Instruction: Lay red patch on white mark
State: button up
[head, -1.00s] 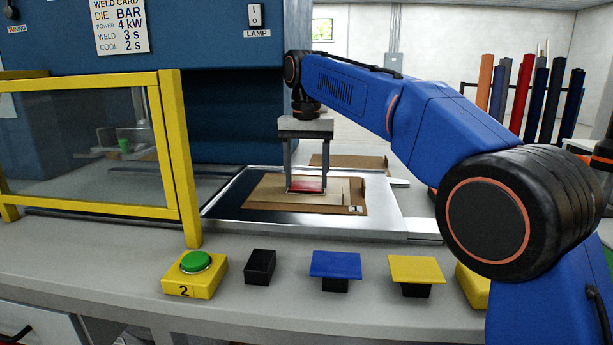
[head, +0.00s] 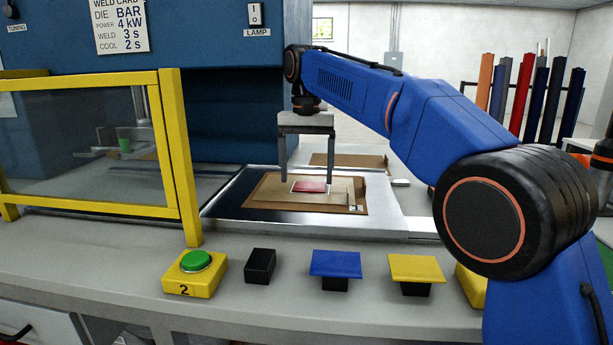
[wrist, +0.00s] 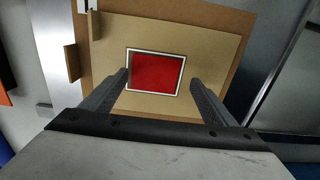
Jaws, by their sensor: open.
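The red patch (head: 309,187) lies flat on the tan sheet (head: 270,190) on the metal tray. In the wrist view the red patch (wrist: 156,73) sits inside the white rectangular mark (wrist: 127,66), whose outline shows around it, with a thin dark line between them in places. My gripper (head: 306,170) is open and empty, above the patch. Its fingers stand apart on either side in the wrist view (wrist: 160,82), clear of the patch.
A yellow-framed clear guard (head: 175,150) stands at the left. Along the front edge are a green button (head: 196,261), a black block (head: 260,265), a blue plate (head: 335,264) and a yellow plate (head: 416,269) on black bases. Upright coloured rolls (head: 528,97) stand at the back right.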

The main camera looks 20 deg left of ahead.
aim_at(306, 186)
notch_tip(306, 186, up, 7)
jog(key=shift+f, duration=0.2)
dwell(0.6)
